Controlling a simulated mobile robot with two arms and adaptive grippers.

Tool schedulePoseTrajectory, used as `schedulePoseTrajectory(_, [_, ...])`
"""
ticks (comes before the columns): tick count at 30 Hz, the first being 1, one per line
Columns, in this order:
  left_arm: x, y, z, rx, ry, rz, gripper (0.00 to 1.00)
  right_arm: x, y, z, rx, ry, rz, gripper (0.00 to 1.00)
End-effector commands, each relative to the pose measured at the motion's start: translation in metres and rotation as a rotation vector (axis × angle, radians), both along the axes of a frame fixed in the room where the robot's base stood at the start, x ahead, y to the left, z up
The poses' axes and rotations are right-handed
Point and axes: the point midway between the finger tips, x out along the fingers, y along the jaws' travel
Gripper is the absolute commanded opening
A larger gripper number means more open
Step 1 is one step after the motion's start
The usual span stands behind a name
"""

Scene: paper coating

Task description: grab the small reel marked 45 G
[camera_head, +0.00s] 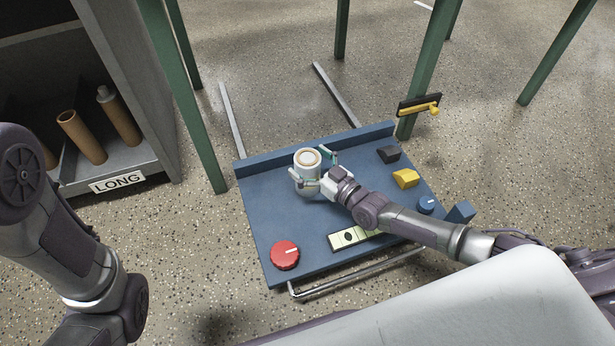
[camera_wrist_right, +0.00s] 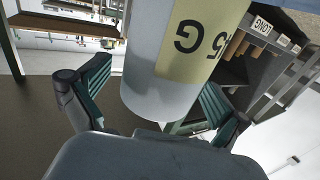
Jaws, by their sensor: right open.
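The small reel (camera_head: 305,183) is a pale upright cylinder with a ringed top, standing at the back left of the blue panel-like tray. In the right wrist view the reel (camera_wrist_right: 178,90) shows a yellowish label reading "5 G" upside down, its first character cut off. My right gripper (camera_head: 314,167) is open, with its green fingers on either side of the reel. In the wrist view the right gripper (camera_wrist_right: 150,95) has both fingers spread, with a visible gap on the left side; contact on the right is unclear. My left arm shows at the left edge, but its gripper is out of view.
The blue tray (camera_head: 262,215) also bears a red knob (camera_head: 285,254), a yellow block (camera_head: 405,178), a black block (camera_head: 388,154) and a blue knob (camera_head: 426,204). Green posts (camera_head: 187,100) stand behind. A shelf marked LONG (camera_head: 118,179) holds brown tubes.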

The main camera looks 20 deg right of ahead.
Motion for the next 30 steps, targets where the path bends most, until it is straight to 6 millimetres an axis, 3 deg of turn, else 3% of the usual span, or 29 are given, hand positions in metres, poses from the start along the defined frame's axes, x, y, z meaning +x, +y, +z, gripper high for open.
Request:
schedulePoseTrajectory(7, [-0.0006,0.0,0.0007,0.0,-0.001,0.0,0.4,0.0008,0.0003,0.0005,0.0,0.001,0.0,0.97])
schedulePoseTrajectory(23, [-0.0008,-0.0002,0.0005,0.0,-0.002,0.0,0.4,0.0006,0.0001,0.0003,0.0,0.001,0.0,0.08])
schedulePoseTrajectory(30, [-0.0008,-0.0001,0.0011,0.001,-0.002,-0.001,0.4,0.0009,0.0001,0.0016,-0.001,0.0,-0.001,0.07])
